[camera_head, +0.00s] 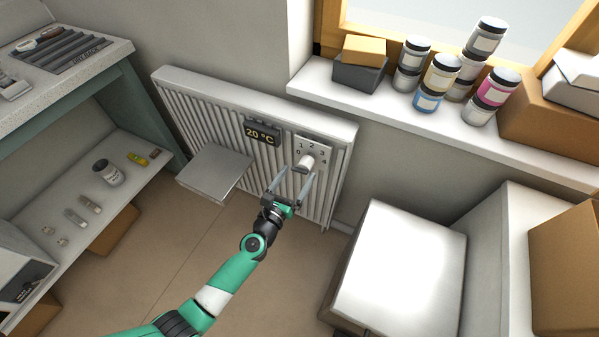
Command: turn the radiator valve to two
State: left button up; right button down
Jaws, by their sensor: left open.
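The white radiator (215,112) stands against the wall in the middle of the view. Its valve knob (305,163) is a pale cylinder in front of a light dial plate (317,148) marked with numbers from 0 to 4. I cannot tell which number the knob points to. A dark display (262,133) left of the dial reads 20 °C. My left gripper (291,180) is open just below and in front of the knob, its fingers spread and pointing up toward it. I cannot tell whether a finger touches the knob. My right gripper is not in view.
A grey shelf (215,173) juts out from the radiator left of my gripper. A white-topped box (405,265) stands at the right. The windowsill (400,108) above holds several jars and boxes. A workbench (70,85) with a lower shelf is at the left.

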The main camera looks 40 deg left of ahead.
pick_arm(q)
jog(key=shift+x, duration=1.2)
jog(key=c, duration=1.3)
